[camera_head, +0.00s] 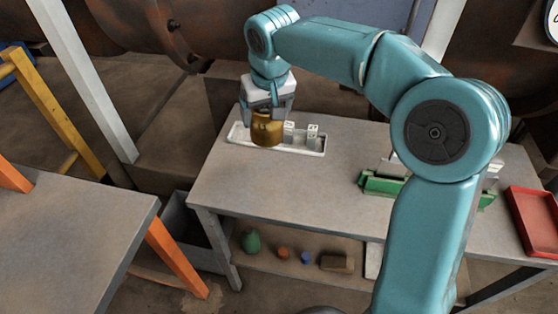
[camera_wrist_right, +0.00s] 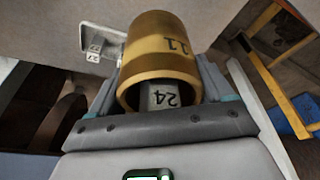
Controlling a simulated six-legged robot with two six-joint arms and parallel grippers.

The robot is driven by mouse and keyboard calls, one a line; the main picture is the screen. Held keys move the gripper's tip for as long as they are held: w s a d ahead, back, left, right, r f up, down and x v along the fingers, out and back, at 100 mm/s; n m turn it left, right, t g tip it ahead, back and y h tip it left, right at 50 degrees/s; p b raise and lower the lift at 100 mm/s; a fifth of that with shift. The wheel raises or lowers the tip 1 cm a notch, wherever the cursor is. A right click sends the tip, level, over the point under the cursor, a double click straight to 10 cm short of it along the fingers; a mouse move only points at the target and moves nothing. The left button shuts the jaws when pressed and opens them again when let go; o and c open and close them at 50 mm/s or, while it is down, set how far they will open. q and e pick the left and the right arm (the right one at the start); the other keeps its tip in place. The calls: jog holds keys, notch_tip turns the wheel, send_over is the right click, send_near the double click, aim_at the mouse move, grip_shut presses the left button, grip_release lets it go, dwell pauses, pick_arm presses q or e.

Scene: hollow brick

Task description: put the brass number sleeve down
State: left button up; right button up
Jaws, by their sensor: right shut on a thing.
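The brass number sleeve (camera_head: 267,130) is upright at the left end of a white tray (camera_head: 305,152) in the head view. In the right wrist view the sleeve (camera_wrist_right: 158,45) is marked 11. A grey block marked 24 (camera_wrist_right: 160,97) shows inside its near opening, so the sleeve appears to be around it. My right gripper (camera_head: 268,108) is shut on the sleeve from above. I cannot tell whether the sleeve touches the tray floor. Two small white numbered blocks (camera_head: 313,131) stand in the tray, right of the sleeve. My left gripper is not in view.
The tray is on a grey table (camera_head: 235,185), whose middle is clear. A green holder (camera_head: 385,186) and a red tray (camera_head: 532,222) are at the right. Several small objects lie on the lower shelf (camera_head: 265,262). Another grey table (camera_head: 75,235) stands at the left.

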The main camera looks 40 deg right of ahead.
aim_at(272, 130)
notch_tip(272, 130, down, 16)
jog(key=shift+b, duration=0.4)
jog(key=shift+f, duration=0.15)
jog(key=o, duration=1.3)
jog(key=v, duration=1.2)
jog(key=shift+s, duration=0.15)
